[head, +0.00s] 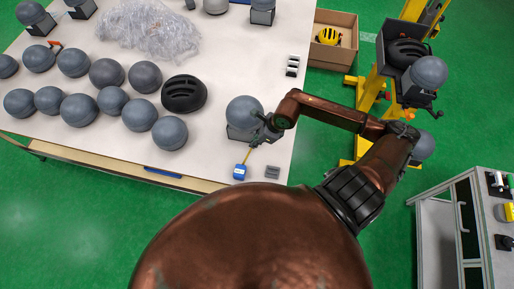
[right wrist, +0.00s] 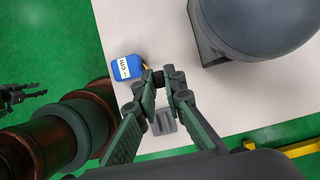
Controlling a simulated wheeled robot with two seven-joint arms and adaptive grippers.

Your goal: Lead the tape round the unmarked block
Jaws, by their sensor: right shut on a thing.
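A large plain grey ball-shaped block (head: 244,112) stands on a dark base near the table's right edge; it also shows in the right wrist view (right wrist: 240,22). The blue tape measure (head: 239,172) lies near the front edge, its label showing in the right wrist view (right wrist: 126,69). A short yellow tape runs from it up to my right gripper (head: 260,137). My right gripper (right wrist: 160,76) is shut on the tape end, close beside the block's base. The tape is not round the block. A dark jointed part at the right wrist view's left edge may be my left gripper (right wrist: 20,96).
A small grey grooved piece (head: 272,172) lies right of the tape measure. Several grey balls and a black helmet (head: 184,93) fill the table's left. A yellow drop tower (head: 370,92) stands to the right, and a cabinet (head: 470,215) at lower right.

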